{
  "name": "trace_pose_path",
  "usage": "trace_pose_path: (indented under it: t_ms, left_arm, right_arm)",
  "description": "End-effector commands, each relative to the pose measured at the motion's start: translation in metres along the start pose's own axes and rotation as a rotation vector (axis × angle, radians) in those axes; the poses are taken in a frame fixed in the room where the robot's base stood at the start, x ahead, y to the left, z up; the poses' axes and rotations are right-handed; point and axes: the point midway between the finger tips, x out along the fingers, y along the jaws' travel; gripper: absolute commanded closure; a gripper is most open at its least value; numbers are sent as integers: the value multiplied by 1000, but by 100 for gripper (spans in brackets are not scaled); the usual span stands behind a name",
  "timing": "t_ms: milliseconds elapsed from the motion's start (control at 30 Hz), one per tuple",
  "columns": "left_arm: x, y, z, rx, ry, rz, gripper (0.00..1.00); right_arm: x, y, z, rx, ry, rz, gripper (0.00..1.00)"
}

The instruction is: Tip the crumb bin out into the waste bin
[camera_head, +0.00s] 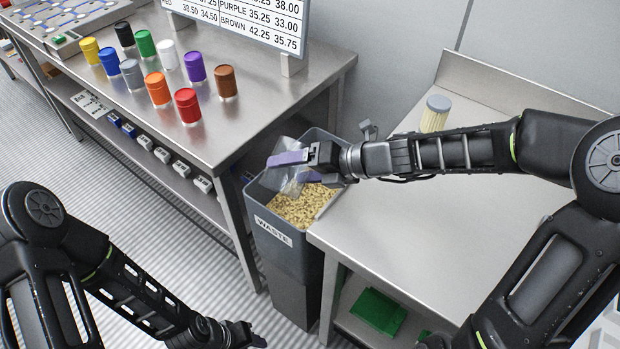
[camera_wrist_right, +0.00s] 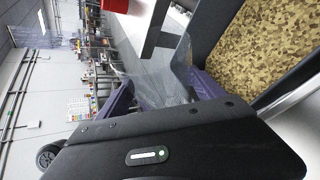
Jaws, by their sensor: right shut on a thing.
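The waste bin (camera_head: 271,231) is a tall dark grey bin with a WASTE label, standing between the two steel tables. Tan crumbs (camera_head: 300,206) lie inside it and also show in the right wrist view (camera_wrist_right: 265,45). My right gripper (camera_head: 292,168), with purple fingers, is over the bin's opening and shut on the crumb bin (camera_head: 293,183), a clear see-through container. The crumb bin is tilted and also shows between the fingers in the right wrist view (camera_wrist_right: 168,78). I see no crumbs in it. My left gripper (camera_head: 250,337) is low at the bottom, its fingers unclear.
Several coloured drums stand on the left steel table (camera_head: 262,95), below a price board (camera_head: 245,20). A canister with a grey lid (camera_head: 436,113) stands on the right table (camera_head: 420,235), behind my right arm. Green items (camera_head: 378,311) lie on the shelf underneath.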

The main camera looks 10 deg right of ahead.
Motion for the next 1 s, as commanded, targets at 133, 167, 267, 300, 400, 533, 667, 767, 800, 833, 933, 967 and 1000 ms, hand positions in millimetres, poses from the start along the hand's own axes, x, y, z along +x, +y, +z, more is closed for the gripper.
trace_pose_path:
  t_ms: [133,167,267,300,400,533,667,767,800,833,933,967,1000]
  left_arm:
    - [26,-10,0,0,2,0,64]
    - [30,-12,0,1,2,0,64]
    - [44,-18,0,2,2,0,64]
    - [50,-20,0,2,2,-1,64]
    - [64,-25,0,3,2,-1,64]
    - [82,-33,0,4,2,-2,64]
    - [101,-40,0,4,2,-2,64]
    - [115,-46,0,4,2,-2,64]
    - [120,-48,0,4,2,-2,64]
    - [125,-49,0,4,2,-2,64]
    - [139,-55,0,4,2,-2,64]
    - [143,-56,0,4,2,-2,64]
    - [148,-58,0,4,2,-2,64]
  right_arm:
    - [5,-7,-5,-113,-50,-45,73]
    - [6,-8,-6,-130,-58,-52,73]
    - [8,-12,-8,-188,-84,-75,73]
    - [8,-8,-8,-227,-100,-88,73]
    - [6,-5,-10,-310,-137,-122,73]
    - [10,-7,-18,-371,-165,-147,73]
    - [13,-8,-24,-433,-193,-171,73]
    - [13,-2,-30,-511,-228,-202,73]
    - [13,1,-32,-544,-242,-214,73]
    - [13,2,-33,-568,-253,-225,73]
    - [12,7,-38,-647,-289,-257,73]
    - [12,8,-39,-671,-299,-267,73]
    - [12,10,-41,-702,-313,-279,73]
